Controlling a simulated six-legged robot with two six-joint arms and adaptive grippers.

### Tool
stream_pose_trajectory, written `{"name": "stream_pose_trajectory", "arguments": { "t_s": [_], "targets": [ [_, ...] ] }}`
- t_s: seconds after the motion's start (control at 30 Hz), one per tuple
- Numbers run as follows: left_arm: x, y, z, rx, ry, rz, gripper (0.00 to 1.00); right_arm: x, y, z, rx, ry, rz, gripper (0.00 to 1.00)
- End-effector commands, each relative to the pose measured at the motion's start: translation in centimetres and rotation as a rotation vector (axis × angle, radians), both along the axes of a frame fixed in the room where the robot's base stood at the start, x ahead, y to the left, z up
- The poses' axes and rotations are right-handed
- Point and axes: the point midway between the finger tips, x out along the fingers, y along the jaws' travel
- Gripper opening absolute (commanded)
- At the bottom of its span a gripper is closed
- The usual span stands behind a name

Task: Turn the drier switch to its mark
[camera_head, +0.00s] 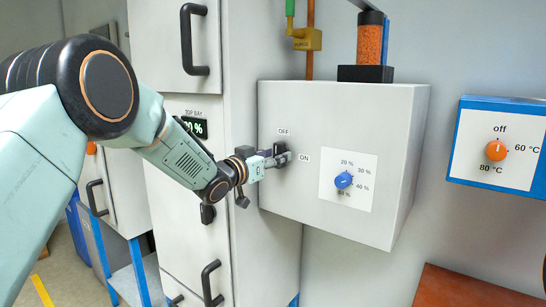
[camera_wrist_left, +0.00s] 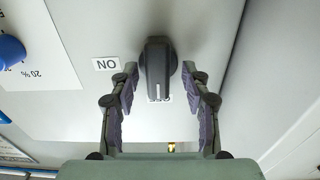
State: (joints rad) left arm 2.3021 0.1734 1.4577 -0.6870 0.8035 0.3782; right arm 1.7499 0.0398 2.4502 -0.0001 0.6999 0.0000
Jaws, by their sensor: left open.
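The drier switch is a black rotary knob (camera_wrist_left: 155,64) on the front of a light grey box. In the head view the knob (camera_head: 283,153) is partly hidden by my gripper. Its handle points at the "OFF" label and covers part of that label in the left wrist view. The "ON" label (camera_wrist_left: 106,64) is beside the knob and also shows in the head view (camera_head: 303,158). My left gripper (camera_head: 270,159) is open, with its fingertips on either side of the knob handle; small gaps show between pads and handle. My right gripper is not in view.
A blue humidity dial (camera_head: 343,180) is on the same box (camera_head: 400,135). An orange temperature knob (camera_head: 496,150) is on a blue-framed panel at the right. A tall grey cabinet (camera_head: 232,60) with black handles stands left of the box. A brown surface (camera_head: 465,290) is at the lower right.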

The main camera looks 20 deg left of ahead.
Motion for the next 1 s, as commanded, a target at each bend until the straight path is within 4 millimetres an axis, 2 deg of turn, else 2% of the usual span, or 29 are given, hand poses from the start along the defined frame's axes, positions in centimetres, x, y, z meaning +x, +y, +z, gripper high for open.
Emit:
{"name": "stream_pose_trajectory", "arguments": {
  "t_s": [0.17, 0.7, 1.0],
  "targets": [
    [0.03, 0.08, -0.06, 0.0, 0.001, 0.0, 0.46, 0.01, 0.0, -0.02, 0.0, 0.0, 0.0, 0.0],
    [0.01, 0.12, -0.02, 0.0, 0.0, 0.001, 0.0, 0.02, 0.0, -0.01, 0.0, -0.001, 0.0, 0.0],
    [0.03, 0.08, 0.04, 0.016, -0.008, 0.0, 0.0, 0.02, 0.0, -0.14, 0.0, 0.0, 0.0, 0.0]
  ]
}}
